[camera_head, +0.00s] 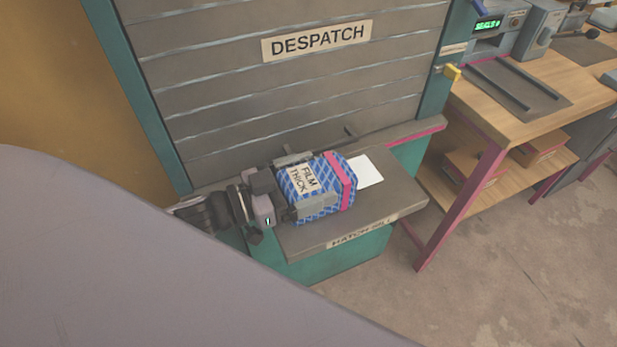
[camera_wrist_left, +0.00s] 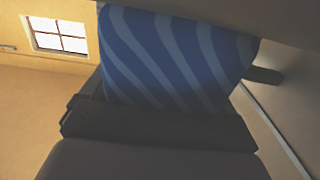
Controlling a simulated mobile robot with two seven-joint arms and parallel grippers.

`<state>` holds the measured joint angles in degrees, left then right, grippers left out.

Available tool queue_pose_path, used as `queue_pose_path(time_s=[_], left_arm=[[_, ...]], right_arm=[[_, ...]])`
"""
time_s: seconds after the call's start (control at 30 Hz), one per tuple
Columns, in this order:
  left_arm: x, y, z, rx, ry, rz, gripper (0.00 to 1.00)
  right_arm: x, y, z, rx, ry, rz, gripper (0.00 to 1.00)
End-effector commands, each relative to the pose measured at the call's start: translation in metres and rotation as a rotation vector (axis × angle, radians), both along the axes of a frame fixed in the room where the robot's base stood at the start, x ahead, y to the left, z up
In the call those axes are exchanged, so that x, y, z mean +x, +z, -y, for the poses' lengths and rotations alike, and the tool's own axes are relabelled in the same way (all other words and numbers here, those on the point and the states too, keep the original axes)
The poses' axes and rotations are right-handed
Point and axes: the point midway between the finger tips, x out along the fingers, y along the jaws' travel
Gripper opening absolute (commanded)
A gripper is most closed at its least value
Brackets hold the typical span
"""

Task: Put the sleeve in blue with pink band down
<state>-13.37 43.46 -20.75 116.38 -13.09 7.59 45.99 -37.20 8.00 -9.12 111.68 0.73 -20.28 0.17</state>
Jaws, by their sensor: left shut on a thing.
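The sleeve in blue with a pink band (camera_head: 318,187) has a light lattice pattern and a label reading "FILM THICK". It is at the hatch sill (camera_head: 385,212) in front of the despatch shutter. My left gripper (camera_head: 305,183) is shut on the sleeve, with one finger on its far side and one on its near side. The pink band is at the end away from my wrist. In the left wrist view the sleeve (camera_wrist_left: 175,60) fills the space at the gripper. Whether its underside touches the sill cannot be told. My right gripper is not in view.
A white card (camera_head: 367,171) lies on the sill just right of the sleeve. The grey "DESPATCH" shutter (camera_head: 290,90) closes off the back. A wooden bench (camera_head: 510,115) with a sealing machine (camera_head: 490,40) stands to the right. The sill's right end is clear.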

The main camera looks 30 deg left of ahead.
Motion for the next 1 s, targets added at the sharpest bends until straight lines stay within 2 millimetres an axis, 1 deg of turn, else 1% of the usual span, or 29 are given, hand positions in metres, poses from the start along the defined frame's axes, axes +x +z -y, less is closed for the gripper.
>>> queue_pose_path(time_s=[0.03, 0.07, 0.1, 0.3, 0.4, 0.47, 0.57, 1.0], left_arm=[[0.000, -0.002, 0.000, -0.002, 0.000, 0.001, 0.49], [0.000, -0.002, 0.000, -0.001, 0.000, -0.001, 0.96], [0.000, -0.002, 0.000, -0.001, 0.000, -0.001, 1.00], [0.000, -0.001, 0.000, 0.000, 0.000, 0.000, 1.00], [0.000, 0.003, 0.000, 0.001, 0.000, 0.001, 1.00], [-0.002, 0.001, -0.002, 0.000, 0.001, -0.001, 1.00], [-0.009, 0.000, -0.007, -0.001, 0.002, -0.003, 1.00], [-0.049, 0.000, -0.038, 0.001, 0.001, -0.004, 1.00]], right_arm=[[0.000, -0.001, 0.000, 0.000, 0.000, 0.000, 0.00], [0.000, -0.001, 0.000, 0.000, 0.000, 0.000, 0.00], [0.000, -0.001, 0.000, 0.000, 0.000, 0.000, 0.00], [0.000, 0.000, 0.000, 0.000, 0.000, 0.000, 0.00], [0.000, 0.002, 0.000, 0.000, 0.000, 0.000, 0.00], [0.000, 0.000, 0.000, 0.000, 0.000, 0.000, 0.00], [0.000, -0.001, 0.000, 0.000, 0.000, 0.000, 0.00], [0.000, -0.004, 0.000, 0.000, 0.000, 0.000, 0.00]])
